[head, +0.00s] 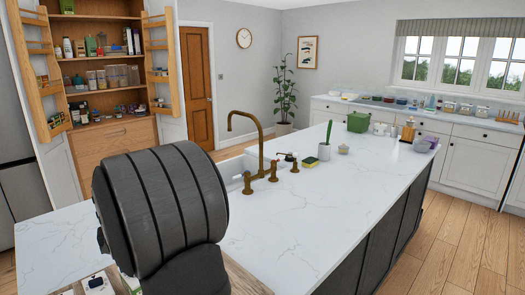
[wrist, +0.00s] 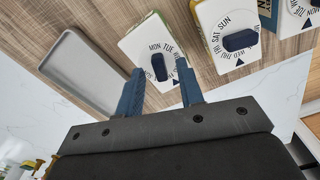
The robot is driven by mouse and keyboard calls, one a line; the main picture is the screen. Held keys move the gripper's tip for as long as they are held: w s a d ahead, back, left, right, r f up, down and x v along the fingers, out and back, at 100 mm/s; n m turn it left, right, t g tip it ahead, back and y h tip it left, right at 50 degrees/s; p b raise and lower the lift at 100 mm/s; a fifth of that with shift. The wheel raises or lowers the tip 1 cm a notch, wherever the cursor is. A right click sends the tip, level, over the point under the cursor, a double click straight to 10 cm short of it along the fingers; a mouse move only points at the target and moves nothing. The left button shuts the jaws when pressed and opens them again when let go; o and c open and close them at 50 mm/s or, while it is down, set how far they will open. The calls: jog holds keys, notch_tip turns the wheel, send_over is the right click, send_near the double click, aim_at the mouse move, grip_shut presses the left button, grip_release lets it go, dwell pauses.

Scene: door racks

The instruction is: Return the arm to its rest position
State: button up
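My gripper (wrist: 160,67) shows in the wrist view with two blue fingers apart and nothing clearly held between them. It hangs over a wood-grain surface. A white day-dial card or box (wrist: 146,42) marked MON TUE WED, with a dark blue knob, lies just beyond and between the fingertips; I cannot tell how far below. In the head view my dark ribbed arm covers the lower left, and my gripper is hidden there.
In the wrist view, a second day-dial box (wrist: 228,22) lies right and a grey tray (wrist: 88,72) left. In the head view, the white marble island (head: 330,200) carries a brass tap (head: 262,145), a green-yellow sponge (head: 311,163) and a green box (head: 358,122). Its middle is largely clear.

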jog(key=shift+f, duration=0.35)
jog(key=shift+r, duration=0.1)
